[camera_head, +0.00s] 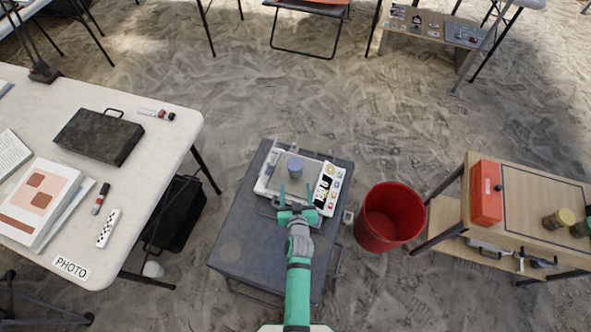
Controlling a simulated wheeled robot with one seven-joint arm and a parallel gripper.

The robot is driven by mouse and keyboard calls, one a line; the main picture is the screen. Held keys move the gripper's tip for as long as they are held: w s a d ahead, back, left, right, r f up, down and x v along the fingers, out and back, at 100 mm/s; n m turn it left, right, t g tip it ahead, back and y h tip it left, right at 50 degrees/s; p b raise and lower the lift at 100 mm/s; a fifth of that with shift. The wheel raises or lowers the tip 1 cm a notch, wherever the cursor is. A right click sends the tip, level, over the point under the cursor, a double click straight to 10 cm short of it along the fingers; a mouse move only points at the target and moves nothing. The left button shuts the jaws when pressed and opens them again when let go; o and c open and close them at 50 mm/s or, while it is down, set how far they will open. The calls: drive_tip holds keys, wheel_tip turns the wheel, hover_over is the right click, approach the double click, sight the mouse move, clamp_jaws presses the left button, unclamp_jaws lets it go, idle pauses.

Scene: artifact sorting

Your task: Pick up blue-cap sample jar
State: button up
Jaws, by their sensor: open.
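The blue-cap sample jar (295,167) stands upright on the pale plate of a white scale (263,186), in the middle of the picture. Its blue cap faces up toward the camera. My gripper (296,191) is open and empty, on the near side of the jar. Its two green fingers point toward the jar, one to each side of its line. The jar appears just beyond the fingertips, not between them. The gripper's height above the scale is hard to tell from this view.
The scale rests on a dark grey stand (236,249). A red bucket (389,217) is on the sand to the right. A wooden table (525,188) with a red box and jars stands farther right. A white table (135,178) with a black case (98,137) is at left.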

sight(295, 173)
drive_tip(key=shift+w, duration=1.1)
drive_tip(key=x, duration=0.5)
drive_tip(key=shift+f, duration=0.1)
drive_tip(key=shift+d+x, duration=0.1)
drive_tip(key=shift+x, duration=1.35)
drive_tip(key=shift+d+x, duration=0.15)
drive_tip(key=shift+x, duration=1.25)
